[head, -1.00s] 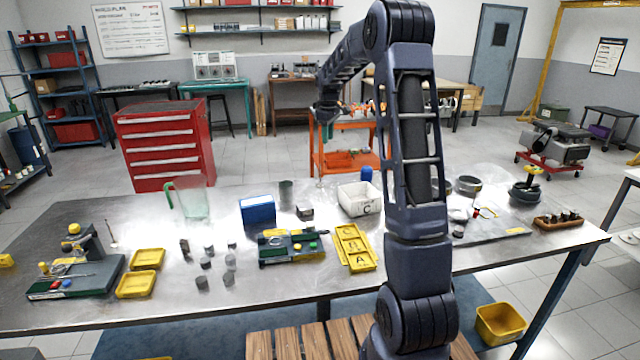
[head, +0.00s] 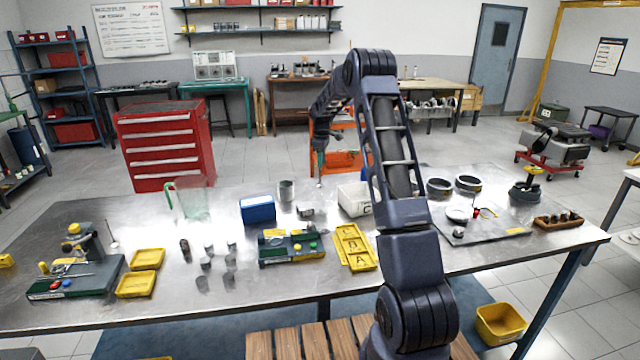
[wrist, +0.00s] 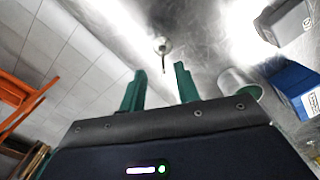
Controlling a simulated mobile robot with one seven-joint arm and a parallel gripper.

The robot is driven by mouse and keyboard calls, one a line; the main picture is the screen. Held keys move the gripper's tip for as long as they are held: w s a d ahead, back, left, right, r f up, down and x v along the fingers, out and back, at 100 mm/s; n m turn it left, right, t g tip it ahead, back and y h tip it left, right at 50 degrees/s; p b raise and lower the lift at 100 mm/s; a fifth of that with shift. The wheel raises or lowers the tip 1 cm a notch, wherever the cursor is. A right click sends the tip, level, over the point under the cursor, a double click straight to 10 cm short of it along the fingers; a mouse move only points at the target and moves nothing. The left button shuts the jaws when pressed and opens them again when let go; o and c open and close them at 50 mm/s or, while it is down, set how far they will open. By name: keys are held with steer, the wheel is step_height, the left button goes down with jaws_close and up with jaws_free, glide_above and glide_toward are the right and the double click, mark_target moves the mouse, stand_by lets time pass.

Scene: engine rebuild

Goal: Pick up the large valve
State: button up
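A valve (wrist: 162,46) with a round pale head and a thin stem stands on the metal table near its back edge, its stem pointing toward my gripper. It shows in the head view as a small bright shape (head: 319,184). My gripper (wrist: 158,72) has two green fingers, spread apart with nothing between them but the view of the stem's end. In the head view my gripper (head: 320,162) points down just above the valve. I cannot tell how far the fingertips are from the stem. A second thin-stemmed piece (head: 113,243) stands at the table's left.
A grey cup (head: 286,191), a blue box (head: 257,209) and a white bin (head: 350,200) stand near the valve. A green fixture (head: 290,248) and yellow trays (head: 354,246) lie in front. An orange cart (head: 345,162) stands behind the table.

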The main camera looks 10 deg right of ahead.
mark_target(320, 183)
steer(key=shift+s+a+f, duration=0.1)
steer(key=shift+a+f, duration=0.1)
steer(key=shift+f, duration=1.5)
steer(key=shift+a+f, duration=0.15)
steer(key=shift+f, duration=1.5)
jaws_close()
